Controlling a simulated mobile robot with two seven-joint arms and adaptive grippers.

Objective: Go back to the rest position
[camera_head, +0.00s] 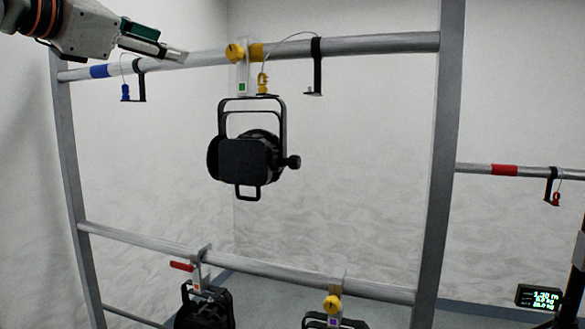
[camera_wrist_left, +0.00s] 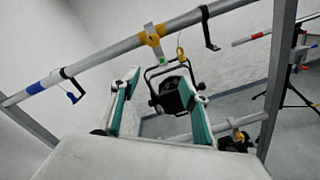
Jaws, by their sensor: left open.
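My left gripper (camera_head: 160,42) comes in from the upper left in the head view, in front of the upper rail's left part. In the left wrist view its two teal-lined fingers (camera_wrist_left: 160,78) are spread apart with nothing between them; a par can shows beyond. That black par can (camera_head: 243,158) hangs from the upper rail (camera_head: 375,44) by a clamp with a yellow knob (camera_head: 235,53). It also shows in the left wrist view (camera_wrist_left: 172,97). My right gripper is in neither view.
A lower rail (camera_head: 130,238) carries two more par cans, one under a red-handled clamp (camera_head: 183,266), one under a yellow-knobbed clamp (camera_head: 332,304). Grey uprights (camera_head: 447,130) frame the rack. A red-banded rail (camera_head: 505,170) and small display (camera_head: 540,297) stand right.

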